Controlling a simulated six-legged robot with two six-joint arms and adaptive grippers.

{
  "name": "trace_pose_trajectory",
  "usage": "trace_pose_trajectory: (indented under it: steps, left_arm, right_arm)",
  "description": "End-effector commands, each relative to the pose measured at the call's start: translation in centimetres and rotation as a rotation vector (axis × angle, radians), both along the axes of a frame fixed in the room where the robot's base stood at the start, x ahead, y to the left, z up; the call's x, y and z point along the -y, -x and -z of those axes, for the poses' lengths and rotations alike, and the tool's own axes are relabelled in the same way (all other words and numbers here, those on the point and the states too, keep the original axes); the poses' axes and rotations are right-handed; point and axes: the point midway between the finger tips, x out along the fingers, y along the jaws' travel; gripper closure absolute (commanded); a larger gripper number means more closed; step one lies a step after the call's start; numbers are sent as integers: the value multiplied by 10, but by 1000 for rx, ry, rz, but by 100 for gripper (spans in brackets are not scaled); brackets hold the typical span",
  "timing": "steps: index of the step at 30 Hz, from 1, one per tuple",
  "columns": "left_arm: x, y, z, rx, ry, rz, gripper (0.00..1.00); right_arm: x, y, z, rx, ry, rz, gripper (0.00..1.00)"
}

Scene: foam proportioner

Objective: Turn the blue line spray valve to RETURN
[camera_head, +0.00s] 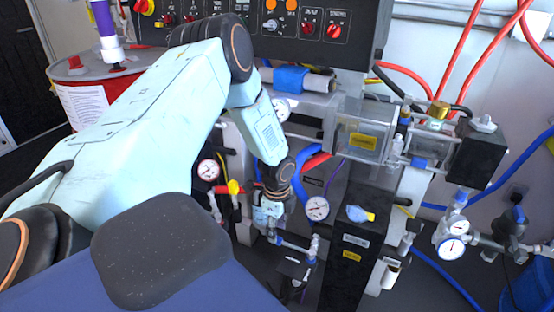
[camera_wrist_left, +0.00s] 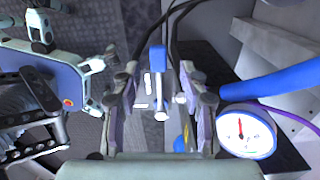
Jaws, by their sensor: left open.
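My left gripper (camera_head: 268,222) reaches down in front of the machine's lower middle. In the left wrist view it is open (camera_wrist_left: 158,100), with one finger on each side of the picture. Between the fingers shows a blue-ended part with a pale metal stem (camera_wrist_left: 158,60), which looks like the blue line spray valve; I cannot tell whether the fingers touch it. In the head view a short blue piece with metal fittings (camera_head: 291,246) sits just right of the gripper. The RETURN marking is not readable. My right gripper is not in view.
A white gauge (camera_head: 317,208) is close right of the gripper, and also shows in the wrist view (camera_wrist_left: 245,132). A thick blue hose (camera_wrist_left: 270,82) runs nearby. A red drum (camera_head: 85,68) is behind my arm.

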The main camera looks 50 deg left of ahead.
Motion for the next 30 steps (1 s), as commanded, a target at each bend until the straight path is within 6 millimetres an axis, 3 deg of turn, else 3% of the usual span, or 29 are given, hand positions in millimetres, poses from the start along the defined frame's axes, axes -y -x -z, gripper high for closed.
trace_pose_trajectory:
  steps: [9,15,30]
  left_arm:
    - [0,-1,-56,5,2,0,57]
    - [0,-1,-80,4,1,0,57]
    - [0,0,-89,1,0,0,57]
  right_arm:
    - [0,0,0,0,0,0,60]
    - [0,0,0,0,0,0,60]
    - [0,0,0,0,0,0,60]
